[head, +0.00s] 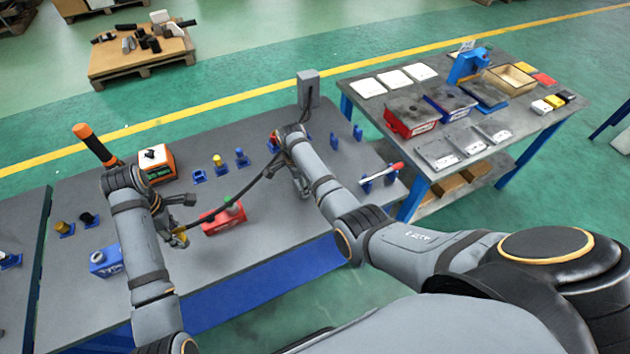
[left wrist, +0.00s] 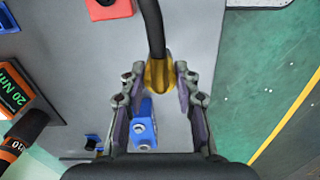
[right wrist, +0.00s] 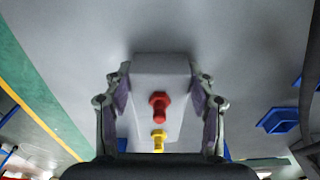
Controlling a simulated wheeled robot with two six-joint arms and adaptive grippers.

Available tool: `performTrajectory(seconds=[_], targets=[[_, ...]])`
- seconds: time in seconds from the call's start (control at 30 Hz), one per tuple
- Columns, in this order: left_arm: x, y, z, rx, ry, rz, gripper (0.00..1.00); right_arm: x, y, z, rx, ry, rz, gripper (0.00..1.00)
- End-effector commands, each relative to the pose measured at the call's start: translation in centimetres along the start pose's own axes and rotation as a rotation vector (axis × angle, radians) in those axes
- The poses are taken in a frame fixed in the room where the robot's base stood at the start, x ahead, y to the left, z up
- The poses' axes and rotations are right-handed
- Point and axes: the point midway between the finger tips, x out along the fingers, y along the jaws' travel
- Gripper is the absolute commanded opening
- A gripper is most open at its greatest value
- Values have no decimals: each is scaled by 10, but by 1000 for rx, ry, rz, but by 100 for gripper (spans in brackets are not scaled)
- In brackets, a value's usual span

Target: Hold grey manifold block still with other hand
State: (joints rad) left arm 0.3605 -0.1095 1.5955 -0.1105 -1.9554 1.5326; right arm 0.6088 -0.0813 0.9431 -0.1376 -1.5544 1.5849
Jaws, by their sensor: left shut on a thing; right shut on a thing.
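The grey manifold block (right wrist: 177,82) is in the right wrist view, with a red fitting (right wrist: 159,107) and a yellow fitting (right wrist: 158,140) on its face. My right gripper (right wrist: 158,72) is shut on the block, one finger on each side. In the head view my right arm hides most of that spot. My left gripper (left wrist: 163,78) is shut on a yellow connector (left wrist: 158,72) at the end of a black cable (left wrist: 153,25). In the head view the left gripper (head: 178,220) is above the bench, left of the red block (head: 222,217).
The black cable runs to a grey box on a post (head: 308,90). A blue block (head: 105,261), an orange-handled tool (head: 95,145) and an orange display unit (head: 157,164) stand around my left arm. A side table (head: 400,110) with trays is at right.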

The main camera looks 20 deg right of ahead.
Motion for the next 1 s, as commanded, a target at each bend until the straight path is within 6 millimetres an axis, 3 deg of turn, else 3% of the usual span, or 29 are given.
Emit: performTrajectory(seconds=[0.3,0.33,0.5,0.83,1.0], targets=[[-5,0,0,0,0,0,0,0,0,0,0,-1,0,13],[-5,0,0,0,0,0,0,0,0,0,0,-1,0,59],[-5,0,0,0,0,0,0,0,0,0,0,0,0,82],[-5,0,0,0,0,0,0,-1,0,0,0,0,-1,82],[-5,0,0,0,0,0,0,-24,-1,0,1,-1,-4,82]])
